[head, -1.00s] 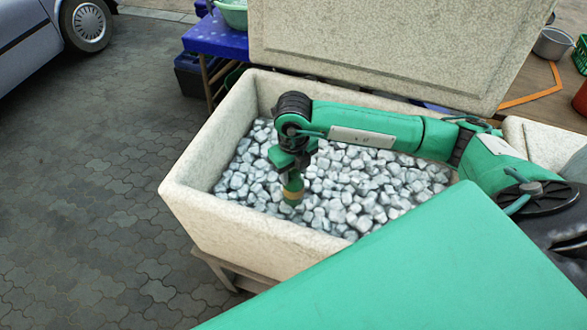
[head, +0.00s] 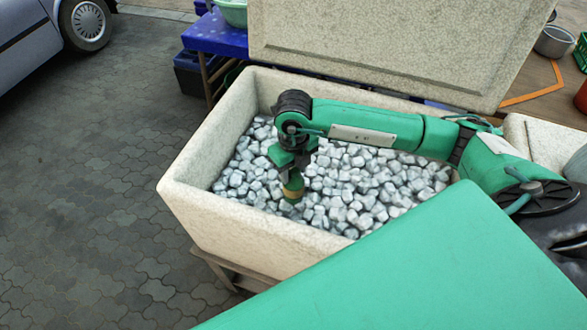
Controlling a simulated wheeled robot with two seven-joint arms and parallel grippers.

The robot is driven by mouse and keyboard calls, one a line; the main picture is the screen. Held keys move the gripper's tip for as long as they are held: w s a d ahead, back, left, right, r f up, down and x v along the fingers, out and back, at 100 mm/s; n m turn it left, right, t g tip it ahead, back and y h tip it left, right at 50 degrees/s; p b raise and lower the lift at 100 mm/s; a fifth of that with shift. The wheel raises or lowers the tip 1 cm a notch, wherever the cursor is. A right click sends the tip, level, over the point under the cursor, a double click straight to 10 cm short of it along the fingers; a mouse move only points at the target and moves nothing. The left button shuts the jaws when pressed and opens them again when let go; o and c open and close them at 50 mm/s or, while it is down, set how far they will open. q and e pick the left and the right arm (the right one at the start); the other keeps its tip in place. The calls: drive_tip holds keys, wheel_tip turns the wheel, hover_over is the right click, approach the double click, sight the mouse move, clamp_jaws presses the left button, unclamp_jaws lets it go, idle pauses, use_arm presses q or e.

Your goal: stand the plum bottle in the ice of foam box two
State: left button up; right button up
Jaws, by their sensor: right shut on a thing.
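The foam box (head: 224,228) is a speckled off-white tub, open at the top and filled with grey-white ice lumps (head: 365,187). My right arm reaches over its right side. My right gripper (head: 291,172) points down over the left part of the ice and is shut on a bottle. The bottle (head: 292,190) shows only as a short green and tan piece under the gripper, upright or nearly so, with its lower end at the ice. I cannot tell how deep it sits. My left gripper is out of view.
A large foam lid (head: 390,45) stands behind the box. A blue table with a green basin (head: 232,13) is at the back left. A metal pot (head: 553,42) is at the back right. A car (head: 40,35) is parked on the paving at the far left.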

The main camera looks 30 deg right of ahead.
drive_tip(key=shift+f+b, duration=0.45)
drive_tip(key=shift+b, duration=0.05)
drive_tip(key=o, duration=1.1)
drive_tip(key=shift+c, duration=0.2)
drive_tip(key=shift+o, duration=0.4)
drive_tip(key=o, duration=0.4)
